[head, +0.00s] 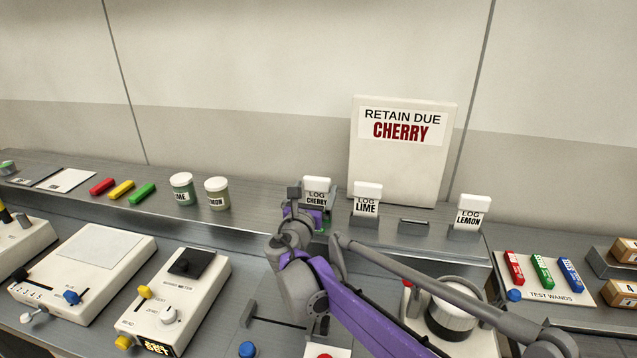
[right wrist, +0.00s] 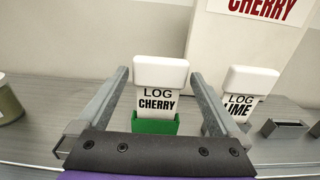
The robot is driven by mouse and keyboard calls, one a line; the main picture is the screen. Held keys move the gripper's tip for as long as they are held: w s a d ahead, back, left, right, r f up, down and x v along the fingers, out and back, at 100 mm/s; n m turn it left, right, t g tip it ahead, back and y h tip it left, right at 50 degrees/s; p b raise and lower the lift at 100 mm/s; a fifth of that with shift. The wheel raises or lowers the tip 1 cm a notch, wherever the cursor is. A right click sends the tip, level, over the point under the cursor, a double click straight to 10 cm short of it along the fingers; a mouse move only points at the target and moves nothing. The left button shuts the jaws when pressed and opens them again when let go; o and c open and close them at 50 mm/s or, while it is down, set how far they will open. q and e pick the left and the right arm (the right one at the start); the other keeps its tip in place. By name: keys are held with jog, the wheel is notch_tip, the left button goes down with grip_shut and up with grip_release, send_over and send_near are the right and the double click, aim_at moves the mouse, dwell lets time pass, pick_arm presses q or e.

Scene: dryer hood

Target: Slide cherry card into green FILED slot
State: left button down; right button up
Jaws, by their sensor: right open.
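The cherry card (right wrist: 158,98), white with a thick top and a "LOG CHERRY" label, stands upright in the right wrist view. Its lower end appears to sit in the green slot (right wrist: 142,127). In the head view the card (head: 317,188) shows above my right gripper, and only a sliver of green shows below. My right gripper (right wrist: 160,76) is open, with one finger on each side of the card and a visible gap to each side. In the head view my gripper (head: 308,206) hides the card's base. My left gripper is out of view.
The lime card (head: 366,200) and lemon card (head: 473,212) stand in grey holders to the right. An empty grey holder (head: 413,227) lies between them. A "RETAIN DUE CHERRY" board (head: 400,165) stands behind. Two jars (head: 217,194) are to the left on the shelf.

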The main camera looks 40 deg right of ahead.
jog(key=v, duration=0.5)
dwell(0.4)
